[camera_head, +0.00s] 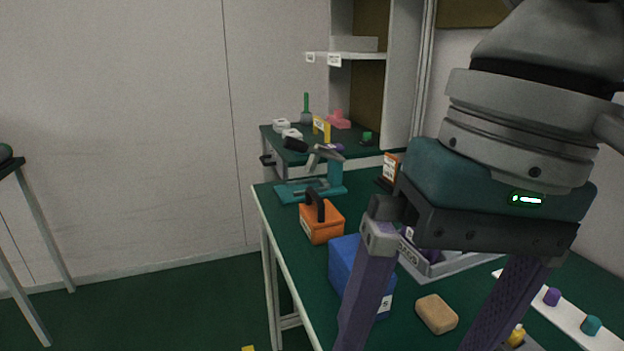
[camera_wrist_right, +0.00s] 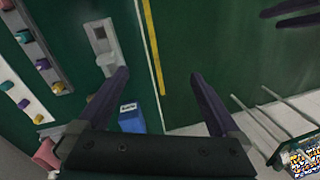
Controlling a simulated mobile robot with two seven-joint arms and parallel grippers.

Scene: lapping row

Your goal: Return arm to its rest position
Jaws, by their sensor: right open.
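My right gripper (camera_head: 418,338) fills the right foreground of the head view, its arm coming in from the top right. Its two purple fingers point down above the green bench (camera_head: 283,235) and are spread apart. In the right wrist view the right gripper (camera_wrist_right: 158,75) is open, with nothing held between the fingers. Two dark purple bars at the top right of that view look like fingers of my left gripper (camera_wrist_right: 295,14). Their jaw state is unclear, and the left arm does not show in the head view.
Under the right gripper are a blue box (camera_head: 343,257), a tan block (camera_head: 437,314) and a grey tray (camera_head: 438,268). An orange box (camera_head: 321,222) and a teal stand (camera_head: 310,190) are farther back. A white strip (camera_head: 575,320) holds coloured knobs. Floor left of the bench is mostly clear.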

